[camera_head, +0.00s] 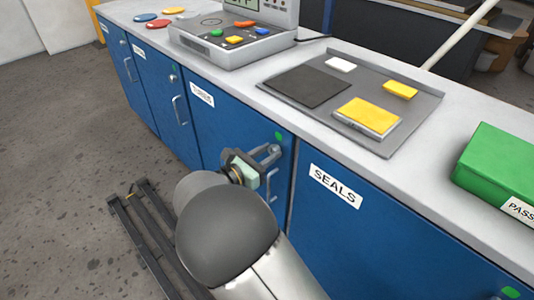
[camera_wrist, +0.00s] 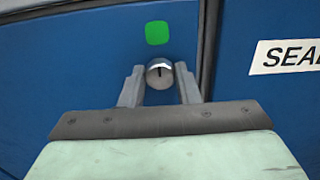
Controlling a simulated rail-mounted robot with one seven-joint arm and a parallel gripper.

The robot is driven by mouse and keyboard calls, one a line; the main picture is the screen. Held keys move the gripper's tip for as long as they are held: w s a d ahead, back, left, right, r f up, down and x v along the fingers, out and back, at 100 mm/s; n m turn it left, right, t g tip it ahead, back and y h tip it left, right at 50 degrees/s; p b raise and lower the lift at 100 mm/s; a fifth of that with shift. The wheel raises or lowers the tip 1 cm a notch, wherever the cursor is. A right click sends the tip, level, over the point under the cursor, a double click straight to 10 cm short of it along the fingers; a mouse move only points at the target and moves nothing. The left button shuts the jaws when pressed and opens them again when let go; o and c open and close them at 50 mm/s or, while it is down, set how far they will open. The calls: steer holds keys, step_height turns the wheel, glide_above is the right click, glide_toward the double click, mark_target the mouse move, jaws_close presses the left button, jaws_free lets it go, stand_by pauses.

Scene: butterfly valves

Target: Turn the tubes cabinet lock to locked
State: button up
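The tubes cabinet (camera_head: 222,120) is a blue door with a white label reading "TUBES" (camera_head: 202,95). Its lock (camera_wrist: 160,75) is a small round silver knob with a short dark mark standing about upright on its face. A green patch (camera_wrist: 157,33) is on the door just above the lock; it also shows in the head view (camera_head: 278,136). My gripper (camera_wrist: 160,82) has one finger on each side of the lock, open, with narrow gaps to the knob. In the head view my gripper (camera_head: 266,155) is at the door's upper right and hides the lock.
A vertical door handle (camera_head: 272,187) is just below my gripper. The blue "SEALS" cabinet (camera_head: 375,240) adjoins on the right. Above is the grey counter (camera_head: 330,125), with a tray (camera_head: 410,120) and a green box (camera_head: 500,165).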

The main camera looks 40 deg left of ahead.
steer(key=shift+f+m, duration=0.1)
steer(key=shift+m, duration=0.2)
steer(key=m+b, duration=1.7)
steer(key=shift+d+f, duration=0.2)
steer(key=shift+r+m+b, duration=0.1)
steer(key=shift+m+b, duration=0.2)
stand_by(0.3)
steer(key=o, duration=1)
steer(key=shift+c, duration=0.2)
steer(key=p+v, duration=0.4)
steer(key=v, duration=1.3)
steer(key=shift+s, duration=0.3)
